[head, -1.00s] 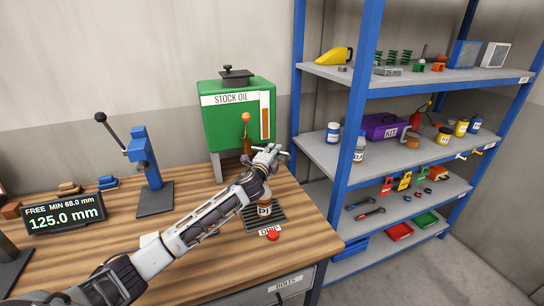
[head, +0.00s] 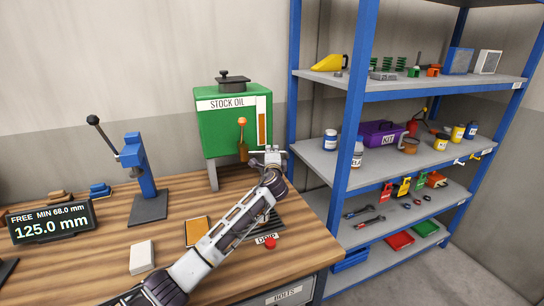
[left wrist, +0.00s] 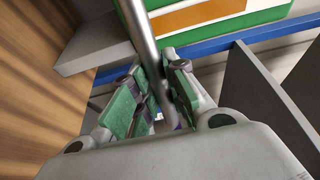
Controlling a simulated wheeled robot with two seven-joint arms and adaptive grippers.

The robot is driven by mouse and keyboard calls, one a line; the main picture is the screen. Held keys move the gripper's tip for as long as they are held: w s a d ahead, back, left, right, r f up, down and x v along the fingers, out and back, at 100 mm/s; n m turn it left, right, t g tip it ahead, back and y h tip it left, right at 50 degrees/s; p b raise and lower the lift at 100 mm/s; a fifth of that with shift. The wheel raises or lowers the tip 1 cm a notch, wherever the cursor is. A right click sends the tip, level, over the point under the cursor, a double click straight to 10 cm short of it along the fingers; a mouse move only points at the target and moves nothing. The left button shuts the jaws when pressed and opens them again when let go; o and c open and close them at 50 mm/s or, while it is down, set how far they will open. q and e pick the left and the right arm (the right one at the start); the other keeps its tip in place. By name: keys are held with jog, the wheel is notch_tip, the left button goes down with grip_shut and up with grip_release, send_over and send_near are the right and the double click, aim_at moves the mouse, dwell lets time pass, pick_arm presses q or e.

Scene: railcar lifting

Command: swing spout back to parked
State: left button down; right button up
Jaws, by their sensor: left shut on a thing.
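The green stock oil tank (head: 230,130) stands at the back of the bench, with an orange-topped brown handle (head: 242,140) on its front. My left gripper (head: 268,157) is at the tank's lower right front. In the left wrist view, its green-padded fingers (left wrist: 155,95) are closed around a grey metal tube (left wrist: 146,45), which appears to be the spout. The tube runs up toward the tank's front. In the head view the gripper and arm hide most of the spout. My right gripper is not in view.
A dark drip grate (head: 270,226) and red button (head: 270,243) lie partly behind my forearm. A white block (head: 142,257), an orange-yellow pad (head: 197,231) and a blue press (head: 145,175) stand left of it. Blue-framed shelving (head: 345,150) stands close on the right.

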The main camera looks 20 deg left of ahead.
pick_arm(q)
jog(key=shift+f, duration=0.1)
jog(key=c, duration=1.4)
grip_release()
jog(key=shift+v, duration=6)
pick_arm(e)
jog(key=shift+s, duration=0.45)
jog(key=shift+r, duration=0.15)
